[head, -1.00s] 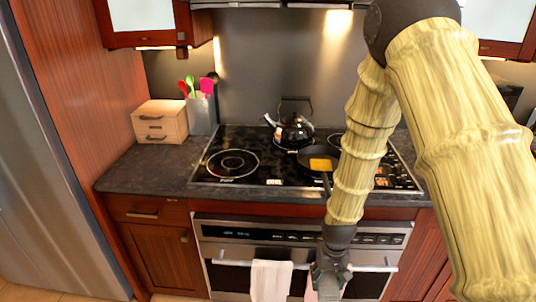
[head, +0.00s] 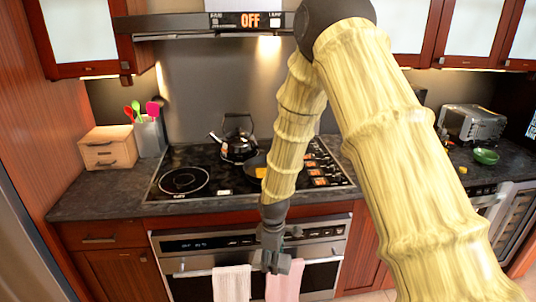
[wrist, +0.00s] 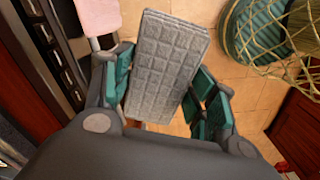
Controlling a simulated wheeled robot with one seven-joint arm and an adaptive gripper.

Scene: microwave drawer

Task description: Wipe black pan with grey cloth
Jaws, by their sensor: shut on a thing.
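The grey cloth (wrist: 168,62) is a flat quilted pad between the two fingers of my gripper (wrist: 165,88) in the wrist view. My gripper is shut on it. In the head view my gripper (head: 276,262) is low in front of the oven door, below the counter edge. The cloth is hard to make out there. The black pan (head: 256,162) is on the stove beside the kettle, with a yellow patch (head: 261,172) on it. My arm hides much of the pan.
A black kettle (head: 238,146) stands behind the pan. A white towel (head: 231,284) and a pink towel (head: 285,282) hang on the oven handle. A wooden box (head: 107,148) is left of the stove. A toaster (head: 472,124) and green bowl (head: 486,156) are at right.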

